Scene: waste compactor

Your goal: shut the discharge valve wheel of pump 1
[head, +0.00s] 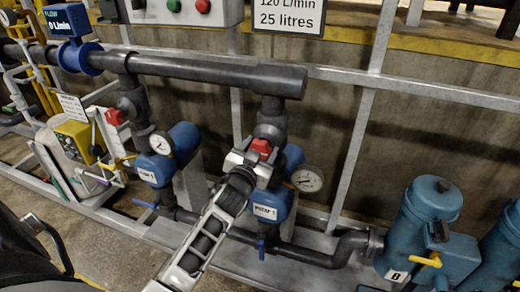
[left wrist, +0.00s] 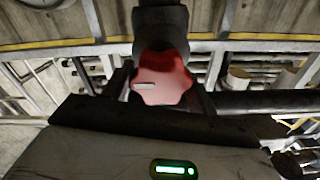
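A red valve wheel (head: 261,146) sits on the dark riser above the right-hand blue pump (head: 270,204). The pump's white label is too small to read surely. My left gripper (head: 250,162) is at this wheel, its fingers apart on either side. In the left wrist view the lobed red wheel (left wrist: 164,77), with a pale mark at its left, shows ahead between the dark fingers. Whether they press on it I cannot tell. A second red wheel (head: 114,117) sits above the left-hand blue pump (head: 160,168). My right gripper is not in view.
A thick dark header pipe (head: 200,74) runs above the pumps. A round gauge (head: 308,178) stands close to the right of my gripper. Grey frame posts (head: 354,140) stand behind. A blue filter vessel (head: 418,215) is at the right.

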